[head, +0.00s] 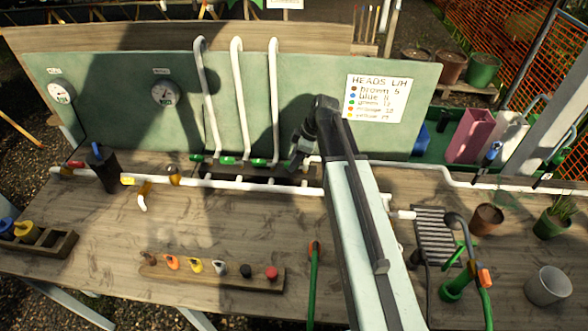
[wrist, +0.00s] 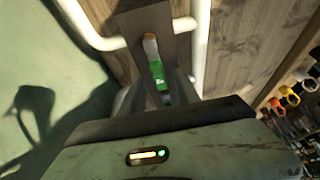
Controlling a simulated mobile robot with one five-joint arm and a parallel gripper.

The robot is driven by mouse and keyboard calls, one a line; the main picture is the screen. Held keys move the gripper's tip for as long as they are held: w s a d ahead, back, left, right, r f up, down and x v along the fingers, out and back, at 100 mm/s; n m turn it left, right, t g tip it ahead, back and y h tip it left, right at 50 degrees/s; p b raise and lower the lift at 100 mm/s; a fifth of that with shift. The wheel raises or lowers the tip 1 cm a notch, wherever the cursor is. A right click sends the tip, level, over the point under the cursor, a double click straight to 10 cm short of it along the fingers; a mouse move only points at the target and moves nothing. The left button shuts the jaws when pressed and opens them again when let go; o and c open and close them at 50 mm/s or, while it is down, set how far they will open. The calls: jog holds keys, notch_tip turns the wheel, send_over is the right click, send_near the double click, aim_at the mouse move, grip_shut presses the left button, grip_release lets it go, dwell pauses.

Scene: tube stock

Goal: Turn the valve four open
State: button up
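A green valve handle (wrist: 157,76) with a tan tip shows in the wrist view, with a small pale marking I cannot read. My gripper (wrist: 158,85) has a dark finger on each side of this handle; the fingers look apart, and I cannot tell whether either touches it. In the head view my gripper (head: 299,158) is low in front of the green board, at the right end of the valve row, and hides the handle there. Other green valve handles sit to its left: a left one (head: 197,157), a middle one (head: 228,160) and a right one (head: 258,162).
White upright pipes (head: 239,100) and a horizontal white pipe (head: 260,186) lie close to my gripper. The green board (head: 110,100) stands behind, with a sign (head: 378,98). A wooden rack of coloured heads (head: 210,277) lies on the bench. The bench's middle is clear.

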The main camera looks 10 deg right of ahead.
jog(key=shift+a+f, duration=0.1)
jog(key=shift+f, duration=0.15)
grip_shut()
jog(key=shift+s, duration=0.1)
dwell(1.1)
